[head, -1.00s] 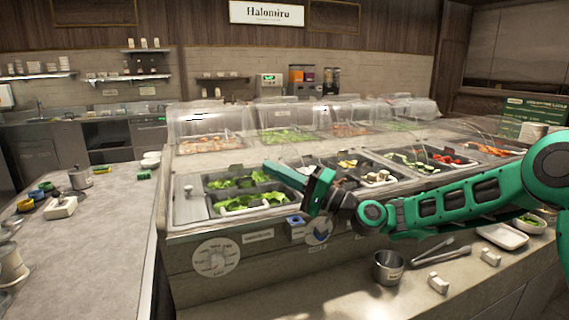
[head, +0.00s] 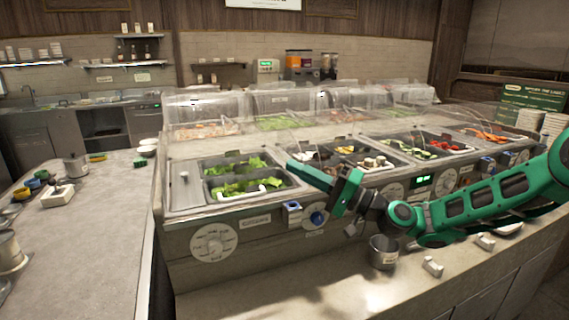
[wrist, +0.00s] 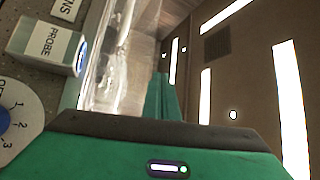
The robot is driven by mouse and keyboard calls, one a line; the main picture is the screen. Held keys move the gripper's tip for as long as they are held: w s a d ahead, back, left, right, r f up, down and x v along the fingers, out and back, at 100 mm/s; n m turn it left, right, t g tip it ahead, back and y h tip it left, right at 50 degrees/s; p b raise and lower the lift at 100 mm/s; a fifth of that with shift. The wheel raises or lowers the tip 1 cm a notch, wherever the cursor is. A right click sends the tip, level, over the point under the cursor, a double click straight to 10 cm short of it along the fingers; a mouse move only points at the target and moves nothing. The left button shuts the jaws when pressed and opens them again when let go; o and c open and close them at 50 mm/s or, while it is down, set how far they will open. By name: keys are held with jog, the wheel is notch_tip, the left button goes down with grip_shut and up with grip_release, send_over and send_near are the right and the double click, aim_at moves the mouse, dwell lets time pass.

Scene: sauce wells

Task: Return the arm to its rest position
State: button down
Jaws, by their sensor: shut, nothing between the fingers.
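My green arm (head: 480,205) reaches in from the right edge of the head view, in front of the sauce and salad counter. My gripper (head: 293,166) points left and away, in front of the counter's wells, with its tip beside the greens pans in the picture. It is shut and holds nothing. In the wrist view, the green fingers (wrist: 161,96) show together above the green gripper body, with ceiling lights beyond. Whether the gripper touches the counter cannot be told.
The counter holds greens (head: 238,188) and clear covers (head: 203,110). A probe box (head: 292,212) and dials line its front. A metal cup (head: 383,252) and small white blocks (head: 433,266) stand on the lower ledge beneath my arm. A grey side table (head: 90,235) is at left, mostly clear in front.

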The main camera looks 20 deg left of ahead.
jog(key=s+d+f+n+h, duration=0.25)
jog(key=d+f+h, duration=0.65)
jog(key=d+f, duration=0.5)
jog(key=s+d+f+m+t+h, duration=0.2)
jog(key=d+h, duration=0.5)
jog(key=d, duration=1.2)
jog(key=s+d+m+g+h, duration=0.1)
jog(key=s+d+m+h, duration=0.1)
jog(key=s+d, duration=0.55)
jog(key=s+d+m+g+h, duration=0.15)
jog(key=s+d, duration=0.25)
jog(key=d, duration=0.7)
jog(key=s+d+m+g+h, duration=0.1)
jog(key=s+d, duration=0.3)
jog(key=s, duration=0.5)
jog(key=s+d+m, duration=0.4)
jog(key=s, duration=0.5)
jog(key=shift+d+r+g+h, duration=0.25)
jog(key=shift+r+g+h, duration=0.1)
jog(key=shift+r, duration=0.05)
